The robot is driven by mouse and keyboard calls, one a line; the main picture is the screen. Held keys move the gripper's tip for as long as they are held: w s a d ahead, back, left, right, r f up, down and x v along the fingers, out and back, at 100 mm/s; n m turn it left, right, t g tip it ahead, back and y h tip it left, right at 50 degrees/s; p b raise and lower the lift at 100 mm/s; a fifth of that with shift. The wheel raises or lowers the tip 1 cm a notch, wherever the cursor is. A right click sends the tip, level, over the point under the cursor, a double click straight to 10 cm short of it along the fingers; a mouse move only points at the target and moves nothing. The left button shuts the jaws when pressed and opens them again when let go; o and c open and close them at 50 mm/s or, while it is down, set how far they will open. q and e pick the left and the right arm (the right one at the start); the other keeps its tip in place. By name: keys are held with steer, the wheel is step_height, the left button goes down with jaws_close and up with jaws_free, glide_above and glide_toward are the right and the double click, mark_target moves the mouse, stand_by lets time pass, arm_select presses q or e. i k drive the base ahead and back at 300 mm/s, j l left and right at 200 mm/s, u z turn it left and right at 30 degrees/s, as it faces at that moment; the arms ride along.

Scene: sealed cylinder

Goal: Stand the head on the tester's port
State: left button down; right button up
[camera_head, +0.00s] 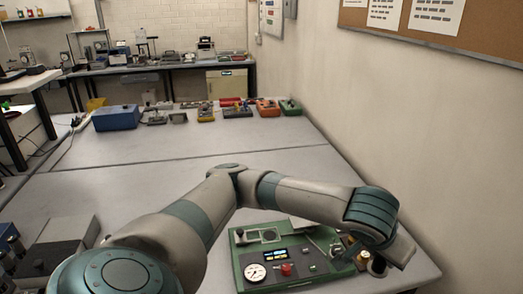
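The tester (306,282) is a green panel at the bottom right of the bench. It carries a round white gauge (255,272), a red knob (286,269) and a small lit display. My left arm comes in from the lower left and bends over the tester's far side. Its wrist hangs over the tester's right end, and the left gripper there is mostly hidden. Small brass and dark parts (377,267) show beneath the wrist. I cannot tell whether they are the head, the port or a held piece. My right gripper is not in view.
Grey cases (62,245) lie at the lower left. A blue box (116,117) and several small coloured instruments stand along the bench's far edge. A bare wall (400,130) with a notice board bounds the right. The middle of the bench is clear.

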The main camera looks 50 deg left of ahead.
mark_target(270, 235)
steer(key=i+j+u, duration=0.25)
steer(key=u, duration=0.25)
steer(key=i+j+u, duration=0.3)
steer(key=u, duration=0.15)
steer(key=i+j, duration=0.05)
steer(key=j, duration=0.05)
